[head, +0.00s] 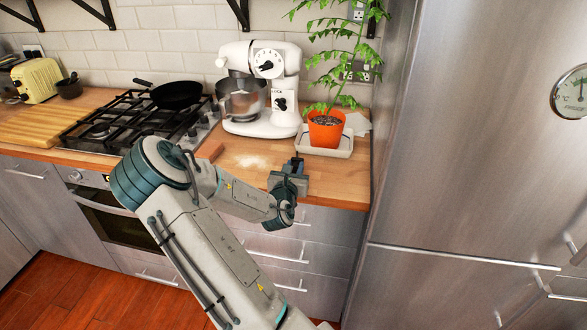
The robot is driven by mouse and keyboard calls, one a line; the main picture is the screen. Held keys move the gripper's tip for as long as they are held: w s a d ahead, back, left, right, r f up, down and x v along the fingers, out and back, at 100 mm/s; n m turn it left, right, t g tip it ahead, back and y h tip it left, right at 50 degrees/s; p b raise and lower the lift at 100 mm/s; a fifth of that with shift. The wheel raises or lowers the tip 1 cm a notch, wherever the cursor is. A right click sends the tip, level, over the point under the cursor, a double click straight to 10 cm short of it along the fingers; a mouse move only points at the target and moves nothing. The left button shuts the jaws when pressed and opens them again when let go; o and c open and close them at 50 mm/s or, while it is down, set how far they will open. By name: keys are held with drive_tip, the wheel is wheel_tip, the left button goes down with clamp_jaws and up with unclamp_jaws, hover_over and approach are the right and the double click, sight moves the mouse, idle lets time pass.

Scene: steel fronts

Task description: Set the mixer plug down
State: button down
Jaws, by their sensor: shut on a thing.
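My gripper (296,164) is low over the front of the wooden worktop, just left of and in front of the plant's tray. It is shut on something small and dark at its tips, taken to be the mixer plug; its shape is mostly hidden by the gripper. I cannot tell whether it touches the worktop. The white stand mixer (262,122) with its steel bowl stands upright behind my gripper, to the left. No cord can be made out.
A potted plant in an orange pot (325,131) stands on a white tray (340,149) beside my gripper. Wall sockets (358,73) are behind it. A gas hob (128,122) with a black pan (177,95) is left. A tall steel fridge (470,180) bounds the right.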

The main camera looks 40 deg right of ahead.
drive_tip(key=c, duration=1.2)
unclamp_jaws()
